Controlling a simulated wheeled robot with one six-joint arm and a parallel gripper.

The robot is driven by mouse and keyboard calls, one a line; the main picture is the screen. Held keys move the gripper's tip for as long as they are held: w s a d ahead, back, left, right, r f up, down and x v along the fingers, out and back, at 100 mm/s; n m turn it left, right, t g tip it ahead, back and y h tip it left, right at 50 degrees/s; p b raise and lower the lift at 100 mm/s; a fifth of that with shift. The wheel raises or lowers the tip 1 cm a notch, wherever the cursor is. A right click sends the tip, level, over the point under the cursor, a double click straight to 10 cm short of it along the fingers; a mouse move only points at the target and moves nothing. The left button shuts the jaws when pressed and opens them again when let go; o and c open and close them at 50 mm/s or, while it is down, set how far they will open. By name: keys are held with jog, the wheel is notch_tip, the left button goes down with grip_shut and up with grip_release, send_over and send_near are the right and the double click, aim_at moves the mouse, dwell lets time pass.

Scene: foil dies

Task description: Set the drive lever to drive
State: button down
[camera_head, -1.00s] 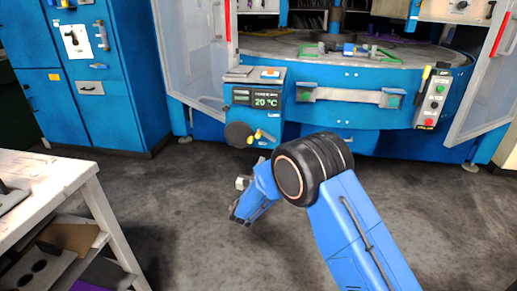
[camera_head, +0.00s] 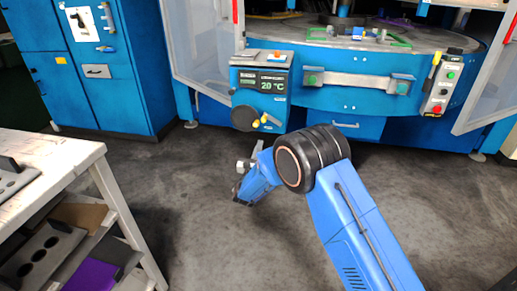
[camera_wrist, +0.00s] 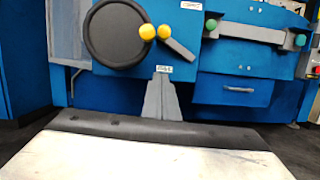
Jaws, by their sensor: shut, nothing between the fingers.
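A grey lever (camera_wrist: 180,47) with a yellow knob (camera_wrist: 164,31) slants down to the right beside a black disc (camera_wrist: 118,36) with its own yellow knob (camera_wrist: 147,31). They sit under the 20 °C display unit (camera_head: 260,80), where the disc (camera_head: 244,118) also shows. A second lever (camera_head: 434,70) with a yellow part is on the push-button box (camera_head: 440,85) at right. I cannot read which is the drive lever. My gripper (camera_wrist: 162,78) is shut and empty, below the grey lever and apart from it. In the head view its fingers are partly hidden by my arm.
The blue round machine (camera_head: 340,100) has a handle bar (camera_head: 358,80) across its front. Open clear doors (camera_head: 205,45) flank it. A white workbench (camera_head: 60,165) stands at left, blue cabinets (camera_head: 125,80) behind it. The grey floor (camera_head: 200,215) between is clear.

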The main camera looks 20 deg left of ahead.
aim_at(272, 118)
jog(key=w+a+r, duration=0.1)
jog(key=w+r, duration=0.4)
jog(key=w, duration=0.1)
jog(key=shift+r, duration=0.3)
jog(key=shift+r+m+h, duration=0.3)
jog(key=shift+r+m, duration=0.15)
jog(key=shift+m, duration=0.35)
jog(key=d+r+m+h, duration=0.1)
jog(key=m, duration=0.3)
jog(key=d+r+m+h, duration=0.1)
jog(key=r+m, duration=0.1)
jog(key=m, duration=0.2)
jog(key=w+d+r+m+h, duration=0.1)
jog(key=m, duration=0.2)
jog(key=shift+d+r+m+g+h, duration=0.25)
jog(key=shift+r+m+g+h, duration=0.05)
jog(key=shift+r+m+g, duration=0.1)
jog(key=shift+d, duration=0.15)
dwell(0.7)
